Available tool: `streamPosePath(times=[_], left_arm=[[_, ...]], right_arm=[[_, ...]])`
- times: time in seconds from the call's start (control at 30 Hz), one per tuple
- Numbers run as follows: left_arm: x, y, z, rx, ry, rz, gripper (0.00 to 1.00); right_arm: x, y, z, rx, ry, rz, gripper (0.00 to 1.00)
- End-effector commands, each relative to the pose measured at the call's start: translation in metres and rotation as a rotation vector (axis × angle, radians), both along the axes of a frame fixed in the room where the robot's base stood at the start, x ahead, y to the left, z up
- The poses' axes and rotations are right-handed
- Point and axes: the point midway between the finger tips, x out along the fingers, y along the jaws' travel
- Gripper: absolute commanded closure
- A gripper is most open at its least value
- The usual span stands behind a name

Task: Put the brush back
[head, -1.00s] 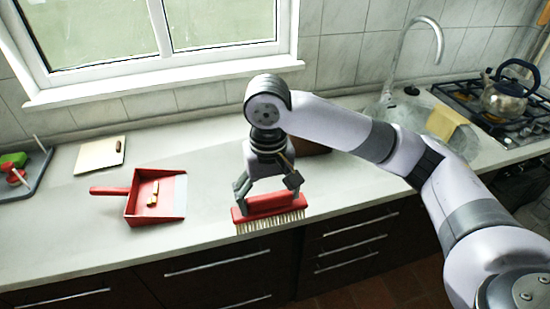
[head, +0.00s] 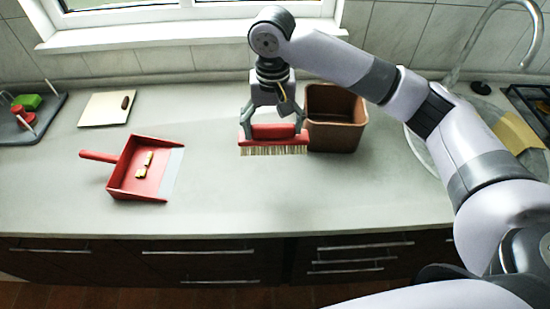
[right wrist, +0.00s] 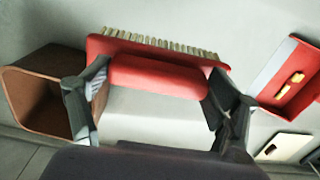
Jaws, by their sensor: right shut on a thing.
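The red brush (head: 273,139) with pale bristles is in the head view, left of the brown bin. My right gripper (head: 273,126) is shut on the brush's red grip from above, with the bristles facing the near side. In the right wrist view the brush (right wrist: 155,75) lies between the two fingers of the right gripper (right wrist: 158,95). Whether the bristles touch the counter I cannot tell. The red dustpan (head: 135,170) lies on the counter at the left with small yellowish pieces in it. My left gripper is not in view.
A brown open bin (head: 335,120) stands right beside the brush. A pale board (head: 105,108) with a small brown item lies at the back left. A grey tray (head: 45,125) holds green and red items. The sink is right. The counter's front middle is clear.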

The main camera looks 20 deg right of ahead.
Motion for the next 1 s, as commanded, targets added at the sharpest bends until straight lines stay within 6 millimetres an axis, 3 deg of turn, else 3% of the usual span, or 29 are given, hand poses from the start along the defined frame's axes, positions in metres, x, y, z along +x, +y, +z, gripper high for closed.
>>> streamPosePath(times=[0.1,0.3,0.5,0.73,1.0], left_arm=[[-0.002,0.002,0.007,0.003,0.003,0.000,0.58],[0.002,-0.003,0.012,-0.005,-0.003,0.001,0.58],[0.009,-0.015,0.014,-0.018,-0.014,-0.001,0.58],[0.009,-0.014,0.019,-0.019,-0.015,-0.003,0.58],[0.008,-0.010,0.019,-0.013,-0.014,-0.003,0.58]], right_arm=[[-0.001,-0.001,-0.031,-0.002,0.005,-0.002,0.45],[-0.001,-0.001,-0.071,-0.001,0.001,-0.001,0.45],[0.000,-0.001,-0.089,0.000,0.002,-0.001,0.45],[-0.001,-0.001,-0.121,-0.002,0.002,-0.001,0.45],[0.000,-0.001,-0.126,0.000,-0.001,0.000,0.45]])
